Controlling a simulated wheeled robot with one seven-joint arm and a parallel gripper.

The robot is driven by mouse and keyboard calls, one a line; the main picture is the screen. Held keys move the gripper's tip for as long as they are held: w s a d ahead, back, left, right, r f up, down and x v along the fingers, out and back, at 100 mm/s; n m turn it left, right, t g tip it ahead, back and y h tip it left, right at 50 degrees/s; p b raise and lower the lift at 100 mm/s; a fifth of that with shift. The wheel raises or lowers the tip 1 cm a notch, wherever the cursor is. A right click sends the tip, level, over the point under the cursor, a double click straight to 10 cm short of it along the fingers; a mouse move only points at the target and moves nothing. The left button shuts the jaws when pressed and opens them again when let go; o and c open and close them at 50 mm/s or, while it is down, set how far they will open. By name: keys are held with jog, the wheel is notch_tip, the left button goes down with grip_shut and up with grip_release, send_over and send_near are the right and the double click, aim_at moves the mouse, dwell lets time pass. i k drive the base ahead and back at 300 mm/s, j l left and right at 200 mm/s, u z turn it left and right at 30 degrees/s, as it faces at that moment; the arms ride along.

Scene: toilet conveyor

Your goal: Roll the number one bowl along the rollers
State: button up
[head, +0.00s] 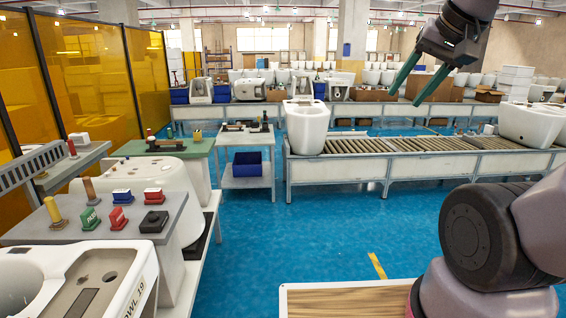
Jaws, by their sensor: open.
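A white toilet bowl (307,126) stands at the left end of the roller conveyor (400,146). A second white bowl (530,124) is at the right end of the rollers, partly cut off by the picture edge. I cannot read a number on either bowl, so I cannot tell which is number one. My gripper (405,98) has two long green fingers, spread apart and empty. It appears in the air above the rollers, up and to the right of the left bowl, and is not touching it.
A bowl lettered "19" (85,280) is at the front left, beside a grey bench (100,227) with several coloured stamps. A small trolley (247,178) holds a blue bin. Blue floor (310,230) lies clear before the conveyor. A wood-topped surface (345,300) is in front.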

aim_at(307, 122)
jog(key=i+j, duration=0.1)
jog(key=i, duration=2)
jog(key=i+z, duration=0.15)
jog(key=i, duration=0.9)
jog(key=i+j+z, duration=0.15)
jog(key=i, duration=0.9)
jog(key=i+l+u, duration=0.15)
jog(key=i, duration=0.35)
jog(key=i+u, duration=0.1)
jog(key=i, duration=0.35)
jog(key=i+l+u, duration=0.15)
jog(key=i, duration=0.35)
jog(key=l, duration=0.1)
